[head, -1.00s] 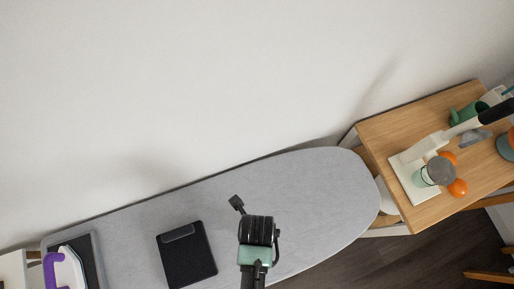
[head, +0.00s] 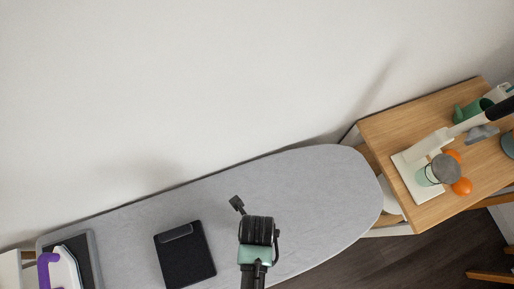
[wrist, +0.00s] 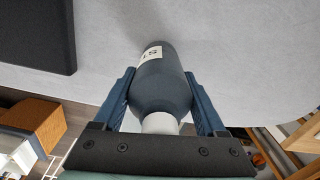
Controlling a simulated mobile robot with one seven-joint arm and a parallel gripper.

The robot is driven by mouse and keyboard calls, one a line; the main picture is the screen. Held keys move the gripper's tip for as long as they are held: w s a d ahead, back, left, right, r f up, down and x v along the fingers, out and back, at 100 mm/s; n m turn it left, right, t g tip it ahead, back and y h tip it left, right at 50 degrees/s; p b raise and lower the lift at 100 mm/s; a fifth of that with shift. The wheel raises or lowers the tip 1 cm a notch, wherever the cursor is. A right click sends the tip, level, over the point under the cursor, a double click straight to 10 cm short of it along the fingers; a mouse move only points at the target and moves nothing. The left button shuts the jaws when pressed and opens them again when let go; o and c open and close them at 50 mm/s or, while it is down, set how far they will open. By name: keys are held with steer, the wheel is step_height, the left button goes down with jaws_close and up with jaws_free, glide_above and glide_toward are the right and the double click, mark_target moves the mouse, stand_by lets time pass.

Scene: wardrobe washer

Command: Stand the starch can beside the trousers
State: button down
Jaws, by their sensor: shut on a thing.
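The starch can (wrist: 163,88) is a dark grey can with a white label and a pale cap, seen in the wrist view. My gripper (wrist: 160,74) is shut on it, a blue finger on each side, with the cap toward the palm. The can's far end points at the grey board; whether it touches is unclear. In the head view my gripper (head: 257,232) is over the board, and the can is hidden beneath it. The trousers appear to be the folded black item (head: 185,258) flat on the board, left of my gripper; its edge shows at upper left in the wrist view (wrist: 38,35).
The grey ironing board (head: 310,190) has free room right of my gripper. An iron (head: 62,270) with a purple handle rests at the board's left end. A wooden table (head: 400,125) at right carries a jar (head: 446,168), orange balls (head: 461,187) and a green mug (head: 470,110).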

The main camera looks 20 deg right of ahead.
steer(key=shift+f, duration=0.3)
stand_by(0.4)
jaws_free()
step_height(320, 180, up, 8)
steer(key=p, duration=0.8)
steer(key=shift+f, duration=0.15)
steer(key=shift+r, duration=2.2)
